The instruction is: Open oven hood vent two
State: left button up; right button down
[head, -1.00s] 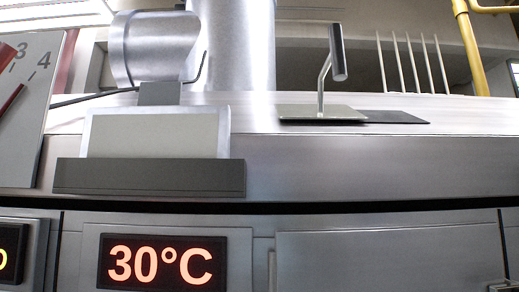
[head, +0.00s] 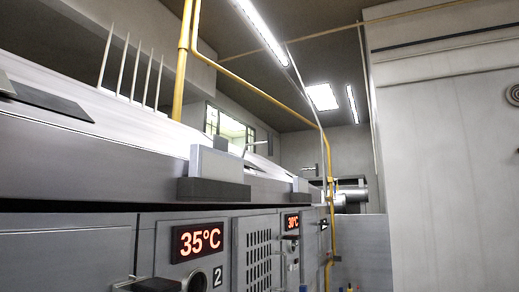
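A label "2" (head: 217,276) sits on the oven front beside a red display reading 35°C (head: 199,241). Above it runs the long metal hood (head: 90,165). A flat dark plate (head: 45,98) lies on the hood top at the far left; the upright handle beside it is out of view. Further along, a thin light lever (head: 257,142) rises from the hood top behind a grey box (head: 216,163) on a dark ledge. Its base is hidden, so I cannot tell whether that vent is open. Neither of my grippers shows.
A second display (head: 292,222) is further down the oven row. Yellow pipes (head: 185,70) rise behind the hood. A large pale cabinet or wall (head: 450,160) fills the right side. Blue and other small objects (head: 350,288) show at the bottom edge.

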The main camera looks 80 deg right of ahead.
aim_at(269, 142)
jog(key=z, duration=3.05)
jog(key=i, duration=1.7)
jog(key=u, duration=0.75)
